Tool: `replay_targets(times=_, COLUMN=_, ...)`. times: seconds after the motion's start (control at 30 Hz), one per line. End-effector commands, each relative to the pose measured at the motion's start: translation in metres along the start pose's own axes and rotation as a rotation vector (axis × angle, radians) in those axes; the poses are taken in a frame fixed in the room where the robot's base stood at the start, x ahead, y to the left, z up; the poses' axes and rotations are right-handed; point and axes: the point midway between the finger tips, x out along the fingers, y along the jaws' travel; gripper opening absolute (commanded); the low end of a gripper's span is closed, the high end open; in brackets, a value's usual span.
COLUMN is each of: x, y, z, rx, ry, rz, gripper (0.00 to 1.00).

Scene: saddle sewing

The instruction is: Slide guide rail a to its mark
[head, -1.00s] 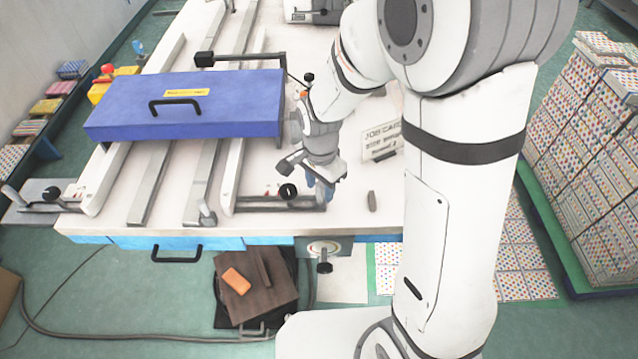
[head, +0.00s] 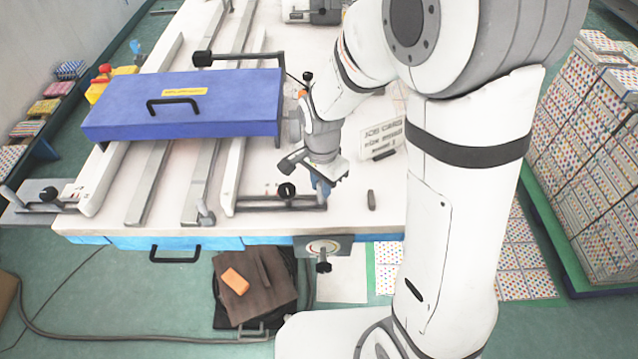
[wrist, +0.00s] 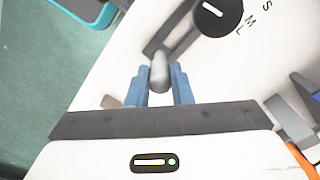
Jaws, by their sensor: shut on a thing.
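The guide rail nearest my arm is a long white bar (head: 236,172) on the right side of the table, partly under the blue cover. A dark cross bar (head: 262,204) joins its near end to a post at the right. My gripper (head: 322,190) is down at that post. In the wrist view its blue fingers (wrist: 160,84) are shut on the grey round post (wrist: 160,68), one on each side. The dark bar runs from the post past a black knob (wrist: 213,17) beside the letters S, M and L. The rail itself is outside the wrist view.
The blue cover (head: 190,105) with a black handle lies over the rails, left of my arm. Another white rail (head: 105,178) stands at the table's left. A small grey piece (head: 371,200) and a sign card (head: 382,138) stand right of my gripper.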

Motion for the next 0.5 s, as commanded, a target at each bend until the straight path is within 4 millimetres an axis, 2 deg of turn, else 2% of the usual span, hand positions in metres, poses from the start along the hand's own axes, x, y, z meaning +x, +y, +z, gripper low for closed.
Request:
replay_targets(times=0.03, x=-0.0003, y=0.0, z=0.0001, rx=0.0, ry=0.0, rz=0.001, gripper=0.0)
replay_targets(times=0.07, x=-0.0003, y=0.0, z=0.0001, rx=0.0, ry=0.0, rz=0.001, gripper=0.2)
replay_targets(times=0.1, x=-0.0003, y=0.0, z=0.0002, rx=-0.001, ry=0.0, rz=0.001, gripper=0.24)
replay_targets(times=0.3, x=-0.0003, y=-0.0002, z=0.0003, rx=-0.001, ry=0.0, rz=0.0, gripper=0.4)
replay_targets(times=0.5, x=-0.0002, y=-0.0003, z=0.0005, rx=-0.001, ry=0.0, rz=0.0, gripper=0.42)
